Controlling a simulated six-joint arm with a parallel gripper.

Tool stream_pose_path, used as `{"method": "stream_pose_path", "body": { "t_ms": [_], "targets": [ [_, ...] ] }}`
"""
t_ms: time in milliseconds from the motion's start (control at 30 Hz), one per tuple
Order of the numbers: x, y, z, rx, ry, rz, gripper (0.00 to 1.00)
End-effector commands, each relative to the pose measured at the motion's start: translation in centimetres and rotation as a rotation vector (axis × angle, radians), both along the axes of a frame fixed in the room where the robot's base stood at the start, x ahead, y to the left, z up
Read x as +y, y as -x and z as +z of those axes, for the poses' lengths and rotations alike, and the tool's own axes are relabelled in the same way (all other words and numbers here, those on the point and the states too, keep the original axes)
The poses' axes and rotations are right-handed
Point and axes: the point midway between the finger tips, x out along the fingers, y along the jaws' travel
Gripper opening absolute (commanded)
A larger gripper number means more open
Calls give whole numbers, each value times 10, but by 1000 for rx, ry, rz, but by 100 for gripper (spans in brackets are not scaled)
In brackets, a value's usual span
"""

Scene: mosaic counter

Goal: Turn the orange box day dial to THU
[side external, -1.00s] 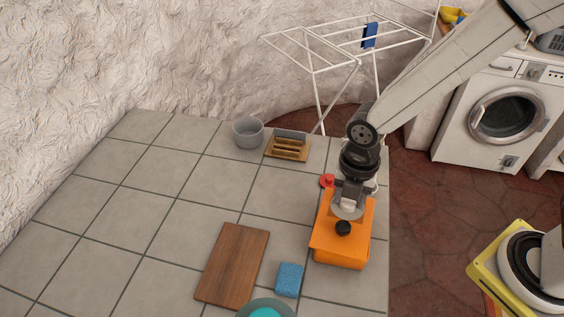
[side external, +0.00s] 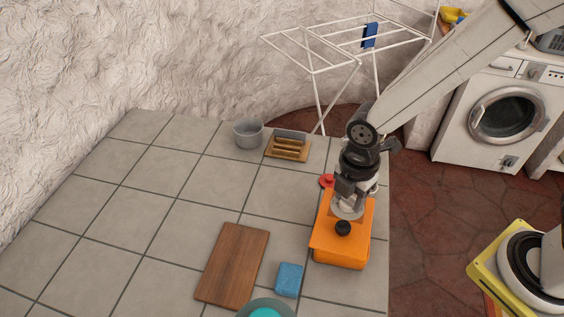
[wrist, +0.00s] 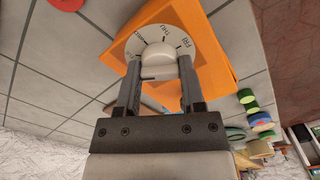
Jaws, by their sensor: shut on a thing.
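The orange box (side external: 338,257) stands at the right edge of the tiled counter. Its pale round day dial (side external: 346,212) lies on the top, partly hidden by my gripper (side external: 351,197), which points down at it. In the wrist view, my gripper (wrist: 159,70) is shut on the white dial knob (wrist: 158,56), one finger on each side. Day letters show on the dial rim; THU and FRI are readable beyond the knob, and others are partly hidden. I cannot tell for sure which day the knob marks.
A red round thing (side external: 326,181) lies just behind the box. A blue sponge (side external: 288,280), a wooden board (side external: 232,265) and a teal-centred bowl (side external: 265,309) are nearby. A grey pot (side external: 248,133) and wooden rack (side external: 288,148) stand at the back. The left counter is clear.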

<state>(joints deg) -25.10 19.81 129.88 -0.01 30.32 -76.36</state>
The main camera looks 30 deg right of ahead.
Motion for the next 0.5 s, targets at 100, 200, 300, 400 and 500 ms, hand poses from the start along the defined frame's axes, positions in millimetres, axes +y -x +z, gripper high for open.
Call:
{"method": "stream_pose_path", "body": {
  "t_ms": [100,200,300,400,500],
  "targets": [
    [0,0,0,-1,0,-63,0],
    [0,0,0,-1,0,-116,0],
    [0,0,0,-1,0,-170,0],
    [0,0,0,-1,0,-225,0],
    [0,0,0,-1,0,-290,0]
  ]
}}
